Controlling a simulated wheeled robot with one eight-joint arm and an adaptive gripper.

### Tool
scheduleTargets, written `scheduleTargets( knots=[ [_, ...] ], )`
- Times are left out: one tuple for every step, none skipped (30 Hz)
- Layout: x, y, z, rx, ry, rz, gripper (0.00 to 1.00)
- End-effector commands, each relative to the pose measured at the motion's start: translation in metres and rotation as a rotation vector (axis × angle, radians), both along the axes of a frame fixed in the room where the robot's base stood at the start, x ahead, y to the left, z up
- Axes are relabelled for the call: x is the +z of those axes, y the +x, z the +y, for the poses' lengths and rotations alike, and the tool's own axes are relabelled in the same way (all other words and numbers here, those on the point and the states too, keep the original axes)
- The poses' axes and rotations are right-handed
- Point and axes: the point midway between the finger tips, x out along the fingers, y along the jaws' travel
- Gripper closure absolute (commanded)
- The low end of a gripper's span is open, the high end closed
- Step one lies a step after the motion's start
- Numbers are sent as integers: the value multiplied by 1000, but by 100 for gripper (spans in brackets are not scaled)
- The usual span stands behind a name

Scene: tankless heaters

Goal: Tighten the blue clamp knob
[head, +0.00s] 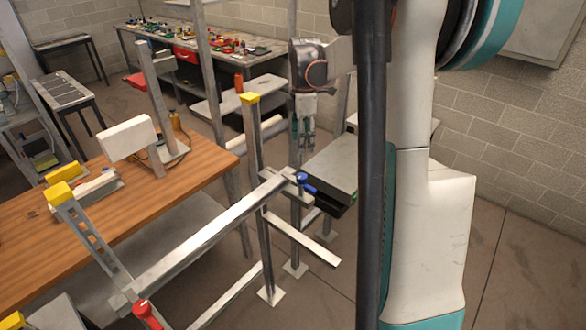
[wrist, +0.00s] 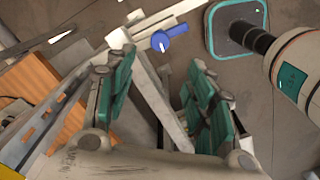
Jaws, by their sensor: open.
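The blue clamp knob (head: 306,182) sits at the right end of a grey metal crossbar (head: 205,232), by an upright post of the frame. My gripper (head: 302,140) points down above the knob and apart from it. In the wrist view, the blue knob (wrist: 168,37) lies beyond the fingertips, its lobed handle pointing to the upper right. My gripper (wrist: 160,65) is open in the wrist view, with green pads on both sides and nothing between them touching. A red knob (head: 147,312) is at the crossbar's near left end.
A wooden-topped workbench (head: 200,165) stands left of the frame. A dark box with a grey top (head: 332,165) is right of the knob. A bench with small parts (head: 200,38) stands behind. Open floor lies at the right.

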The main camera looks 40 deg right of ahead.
Motion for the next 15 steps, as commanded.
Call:
scheduleTargets(
  knots=[
    [-6, 0, 0, 0, 0, 0, 50],
    [-11, 0, 0, 0, 0, 0, 50],
    [-17, 0, 1, 0, 0, -1, 50],
    [-22, 0, 1, -1, 0, -1, 50],
    [-28, 0, 1, -1, 0, -1, 50],
    [-36, 1, 1, -1, 0, -1, 50],
    [-42, 0, 1, -1, 0, -1, 50],
    [-48, 0, 1, -1, -1, -2, 50],
    [-55, 0, 1, -1, -1, -2, 50],
    [-62, 0, 1, -1, -1, -2, 50],
    [-67, 1, 1, -1, -1, -2, 50],
    [-75, 0, 1, -1, -1, -2, 50],
    [-81, 0, 1, -1, -1, -2, 50],
    [-87, 0, 1, -1, -1, -2, 50],
    [-94, 0, 1, -1, -1, -2, 50]
  ],
)
